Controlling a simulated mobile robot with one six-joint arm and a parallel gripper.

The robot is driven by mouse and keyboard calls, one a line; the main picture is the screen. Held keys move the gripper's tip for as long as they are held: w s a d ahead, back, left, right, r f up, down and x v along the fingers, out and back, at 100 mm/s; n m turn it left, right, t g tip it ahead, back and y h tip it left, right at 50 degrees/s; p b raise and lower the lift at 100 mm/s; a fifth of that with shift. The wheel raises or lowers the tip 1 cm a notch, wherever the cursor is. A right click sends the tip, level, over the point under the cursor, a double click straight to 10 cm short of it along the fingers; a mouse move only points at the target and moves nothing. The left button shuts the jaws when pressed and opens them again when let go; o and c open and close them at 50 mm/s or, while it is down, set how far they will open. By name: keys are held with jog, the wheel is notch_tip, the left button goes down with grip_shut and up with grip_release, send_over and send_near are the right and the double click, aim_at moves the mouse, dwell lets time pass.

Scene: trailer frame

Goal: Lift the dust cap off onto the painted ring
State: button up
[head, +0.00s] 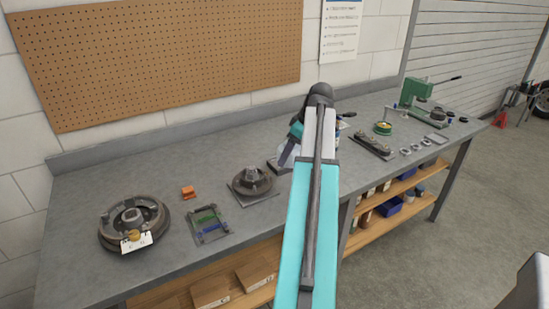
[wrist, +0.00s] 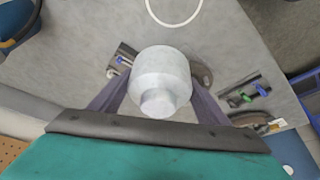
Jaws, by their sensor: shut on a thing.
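In the wrist view, the dust cap (wrist: 165,72) is a pale grey, stepped cylinder between the two fingers of my gripper (wrist: 160,98). My gripper is shut on it. I cannot tell from this view whether the cap's far end touches anything. The painted ring (wrist: 174,22) is a white circle on the grey bench, partly cut off by the top edge of the wrist view, beyond the cap. In the head view my own arm covers much of the area around the gripper, and I cannot make out the cap or the ring there.
A hub (head: 252,180) stands on a plate on the bench (head: 90,275). To its left are a tray of green and blue parts (head: 208,224), an orange block (head: 188,191) and a tagged brake drum (head: 150,212). A green press (head: 415,92) stands at the right.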

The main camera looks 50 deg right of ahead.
jog(key=shift+s+d+r, duration=0.15)
jog(key=shift+s+d, duration=0.7)
jog(key=shift+s, duration=0.05)
jog(key=w+a, duration=1.3)
jog(key=shift+f, duration=0.3)
jog(key=shift+m, duration=0.6)
jog(key=w+a, duration=0.4)
jog(key=a, duration=0.5)
jog(key=w+a, duration=0.4)
jog(key=a, duration=0.5)
jog(key=w+a, duration=0.5)
jog(key=a, duration=0.4)
jog(key=shift+a, duration=0.35)
jog(key=shift+h, duration=0.3)
jog(key=a, duration=1.1)
jog(key=w+a, duration=0.1)
jog(key=a, duration=0.5)
jog(key=shift+w+a+r, duration=0.1)
jog(key=shift+a, duration=0.1)
